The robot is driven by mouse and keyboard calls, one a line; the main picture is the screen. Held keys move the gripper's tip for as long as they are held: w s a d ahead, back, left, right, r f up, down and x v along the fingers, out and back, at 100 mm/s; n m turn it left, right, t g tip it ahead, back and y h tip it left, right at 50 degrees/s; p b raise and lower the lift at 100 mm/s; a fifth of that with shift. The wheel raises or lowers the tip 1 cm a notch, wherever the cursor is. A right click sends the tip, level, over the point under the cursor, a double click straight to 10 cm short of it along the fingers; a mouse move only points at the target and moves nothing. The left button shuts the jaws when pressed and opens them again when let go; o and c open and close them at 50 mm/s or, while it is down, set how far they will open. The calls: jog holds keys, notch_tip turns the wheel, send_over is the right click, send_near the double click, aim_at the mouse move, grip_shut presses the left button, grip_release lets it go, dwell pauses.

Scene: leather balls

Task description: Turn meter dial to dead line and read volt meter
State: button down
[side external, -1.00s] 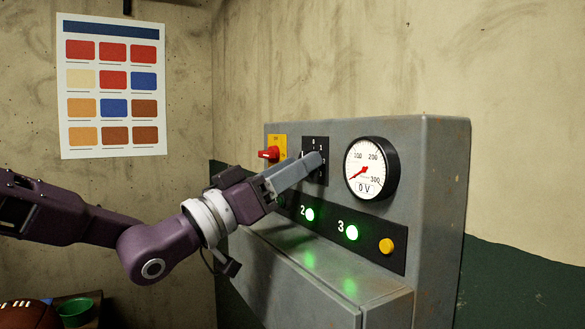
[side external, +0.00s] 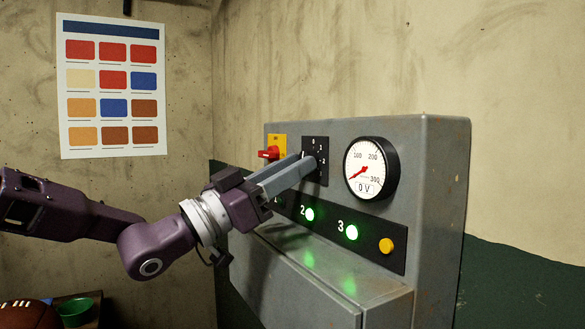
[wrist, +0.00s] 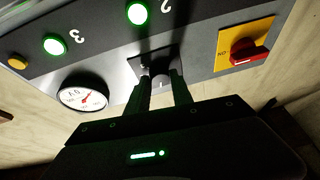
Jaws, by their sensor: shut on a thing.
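The meter dial is a knob on a small black plate (side external: 322,172) with the marks 0, 1 and 2 in view, on the grey cabinet's front. My gripper (side external: 308,164) is shut on the dial knob, which its fingers mostly hide. In the wrist view my gripper (wrist: 161,80) has a finger on each side of the knob, which is dark there, so its pointer mark is hard to tell. The round volt meter (side external: 371,166) is just right of the dial. Its red needle points to the lower left, and its label reads 0 V. It also shows upside down in the wrist view (wrist: 84,98).
A red rotary switch (side external: 269,153) on a yellow plate is close left of my fingers. Below, a black strip holds lit green lamps 2 (side external: 309,214) and 3 (side external: 351,232) and a yellow button (side external: 386,246). A ledge (side external: 335,275) juts out under them.

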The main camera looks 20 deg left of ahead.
jog(key=m+g+h, duration=0.1)
jog(key=m, duration=0.2)
jog(key=m+g+h, duration=0.1)
jog(key=m, duration=0.2)
jog(key=m+g+h, duration=0.1)
jog(key=m, duration=0.1)
jog(key=shift+w+a+m+g, duration=0.25)
jog(key=shift+m+g, duration=0.05)
jog(key=shift+m, duration=0.5)
jog(key=c, duration=1.1)
grip_release()
jog(key=shift+g, duration=0.4)
jog(key=v, duration=0.7)
